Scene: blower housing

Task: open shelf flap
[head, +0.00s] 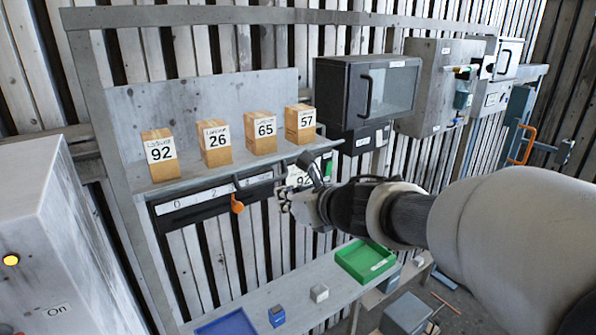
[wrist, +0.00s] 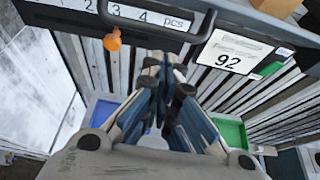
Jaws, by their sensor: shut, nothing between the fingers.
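A grey shelf (head: 230,164) holds several numbered wooden blocks. Under its front edge is a dark panel (head: 205,208) with a white scale strip, an orange pointer (head: 237,203) and a curved dark handle; I take this panel as the flap, and it looks closed. In the wrist view the handle (wrist: 150,33) crosses the top, in front of the scale strip (wrist: 140,14). My gripper (head: 284,200) is shut and empty, below and in front of the panel's right part. In the wrist view its fingertips (wrist: 160,62) show just below the handle, apparently apart from it.
A card reading 92 (wrist: 233,52) hangs right of the handle. A dark windowed cabinet (head: 370,95) is right of the shelf. Below, a bench (head: 300,312) carries a green tray (head: 365,262), a blue tray (head: 228,324) and two small blocks. A grey machine (head: 60,230) stands left.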

